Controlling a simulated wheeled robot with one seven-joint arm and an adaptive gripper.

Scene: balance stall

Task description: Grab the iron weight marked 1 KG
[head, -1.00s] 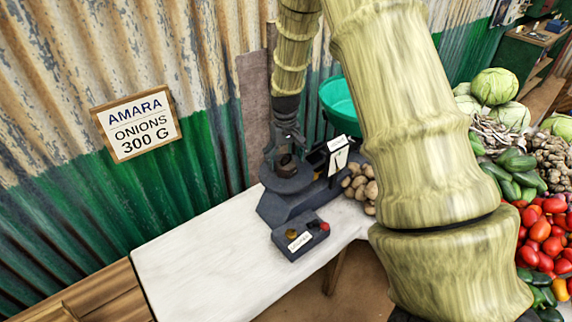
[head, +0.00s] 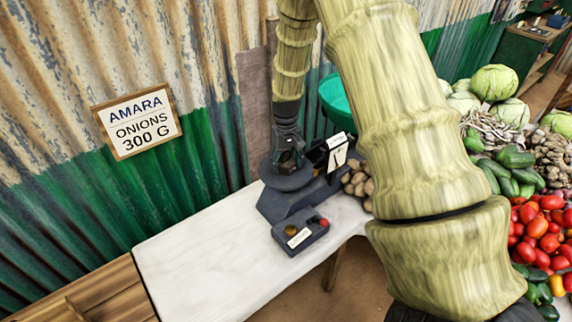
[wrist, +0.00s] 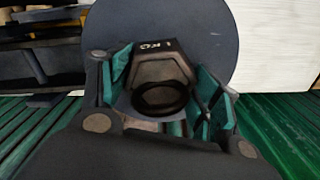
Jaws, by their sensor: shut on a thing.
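The dark iron weight (wrist: 160,68) marked "1 KG" sits between the green-padded fingers of my gripper (wrist: 165,95) in the wrist view, with a ring on its near side. The round dark plate (wrist: 215,30) of the balance is behind it. In the head view my gripper (head: 288,160) points down over the balance's plate (head: 287,180), shut on the weight, which is mostly hidden by the fingers there. I cannot tell whether the weight touches the plate.
A green pan (head: 336,98) and potatoes (head: 357,183) are to the right. A corrugated wall (head: 190,130) stands close behind. The table's left part is clear.

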